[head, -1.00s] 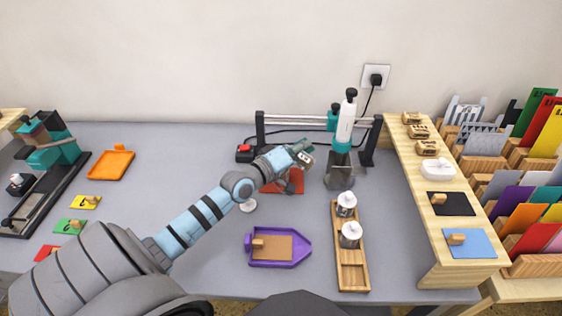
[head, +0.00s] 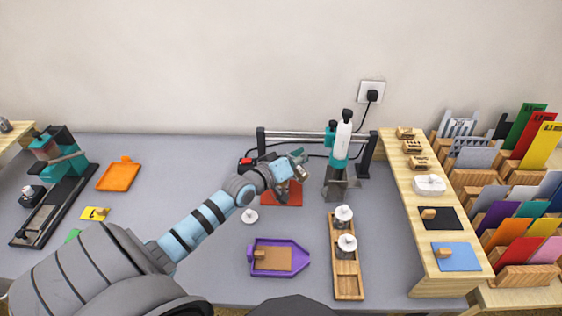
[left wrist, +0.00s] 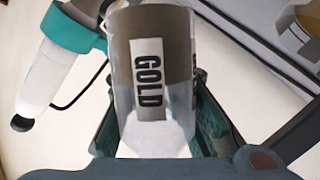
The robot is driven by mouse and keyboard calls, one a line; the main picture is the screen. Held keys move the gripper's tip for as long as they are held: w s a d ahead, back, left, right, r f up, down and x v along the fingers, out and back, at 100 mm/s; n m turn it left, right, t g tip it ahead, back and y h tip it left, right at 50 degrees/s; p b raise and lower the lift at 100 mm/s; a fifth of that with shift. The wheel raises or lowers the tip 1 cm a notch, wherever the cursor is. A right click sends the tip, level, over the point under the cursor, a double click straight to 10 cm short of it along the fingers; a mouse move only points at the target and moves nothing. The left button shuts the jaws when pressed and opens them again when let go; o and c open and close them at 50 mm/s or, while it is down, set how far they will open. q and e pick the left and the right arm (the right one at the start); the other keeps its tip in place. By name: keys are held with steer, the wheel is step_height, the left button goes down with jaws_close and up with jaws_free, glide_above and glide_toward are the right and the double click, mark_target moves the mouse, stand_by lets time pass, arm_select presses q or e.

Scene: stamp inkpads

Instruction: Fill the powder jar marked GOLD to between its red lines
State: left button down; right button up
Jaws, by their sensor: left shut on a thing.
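My left gripper (head: 295,168) is shut on the jar marked GOLD (left wrist: 178,85). The jar is clear, with a white label reading GOLD, and stands between the fingers in the left wrist view. Its upper part looks grey-brown and its lower part pale; I cannot make out red lines or a powder level. In the head view the gripper is above the red pad (head: 290,195), left of the white and teal tool (head: 341,140), which hangs above a grey metal holder (head: 337,185). A white lid-like disc (head: 249,215) lies left of the pad. My right gripper is not in view.
A wooden tray (head: 348,285) holds two white-knobbed jars at right. A purple tray (head: 302,262) lies in front. A rail frame (head: 290,135) stands behind. A wooden shelf (head: 420,265) borders the right. The table's left middle is mostly clear.

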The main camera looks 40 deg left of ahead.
arm_select(q)
steer(key=m+p, duration=0.1)
steer(key=p, duration=0.1)
steer(key=r+m+p, duration=0.1)
steer(key=shift+a+r+g+y+p, duration=0.1)
steer(key=shift+a+g+y+p, duration=0.15)
steer(key=shift+g+y+p, duration=0.15)
steer(key=m+y+p, duration=0.1)
steer(key=p, duration=0.1)
steer(key=a+m+g+p, duration=0.1)
steer(key=m+p, duration=0.1)
steer(key=a+m+y+p, duration=0.1)
steer(key=p, duration=0.2)
steer(key=shift+s+r+y, duration=0.3)
steer(key=shift+r, duration=0.1)
